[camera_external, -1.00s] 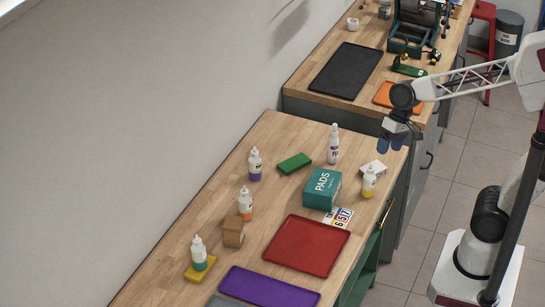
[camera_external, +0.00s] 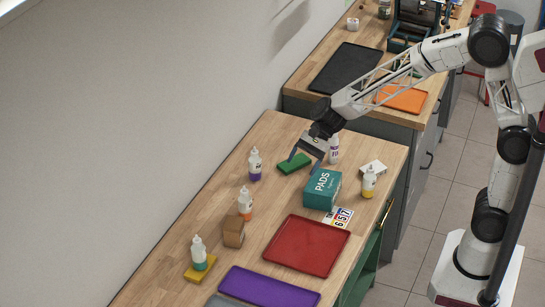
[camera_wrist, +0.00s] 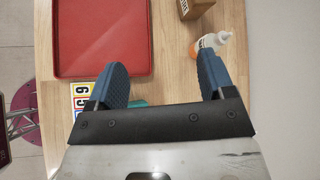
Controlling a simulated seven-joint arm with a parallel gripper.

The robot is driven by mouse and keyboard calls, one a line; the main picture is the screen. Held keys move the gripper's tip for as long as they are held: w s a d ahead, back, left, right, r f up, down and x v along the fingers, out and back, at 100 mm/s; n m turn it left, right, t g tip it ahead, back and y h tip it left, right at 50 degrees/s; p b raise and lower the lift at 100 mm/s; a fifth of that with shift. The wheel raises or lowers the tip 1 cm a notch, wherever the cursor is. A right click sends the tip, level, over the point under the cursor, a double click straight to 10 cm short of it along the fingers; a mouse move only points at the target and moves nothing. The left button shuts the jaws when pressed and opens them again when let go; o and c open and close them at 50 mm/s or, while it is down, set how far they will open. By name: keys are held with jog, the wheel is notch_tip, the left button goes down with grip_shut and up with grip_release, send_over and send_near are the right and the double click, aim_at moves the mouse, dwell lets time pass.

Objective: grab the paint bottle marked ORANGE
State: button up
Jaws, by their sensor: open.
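My gripper (camera_external: 304,162) is above the counter near the green block and the teal PADS box, farther back than the bottle. In the wrist view my gripper (camera_wrist: 160,88) has its two blue fingers wide apart with nothing between them.
The brown box (camera_external: 233,232) stands beside the bottle. The PADS box (camera_external: 322,189), green block (camera_external: 294,163), red tray (camera_external: 306,246) and purple-band bottle (camera_external: 255,165) are on the counter. A yellow-band bottle (camera_external: 369,182) and a teal-band bottle (camera_external: 198,253) stand farther off.

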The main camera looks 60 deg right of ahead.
aim_at(241, 199)
jog(key=w+a+f+m+t+y, duration=0.1)
jog(key=w+a+f+m, duration=0.1)
jog(key=w+f+m, duration=0.2)
jog(key=w+a+f+m+t, duration=0.1)
jog(key=w+f+m+t, duration=0.1)
jog(key=w+f, duration=0.4)
jog(key=w+m, duration=0.1)
jog(key=w, duration=0.3)
jog(key=shift+a+m+y, duration=0.4)
jog(key=shift+w+a, duration=0.1)
jog(key=shift+x, duration=1.2)
jog(key=shift+a, duration=0.1)
jog(key=shift+x, duration=2.5)
jog(key=shift+w+r, duration=0.1)
jog(key=c, duration=1)
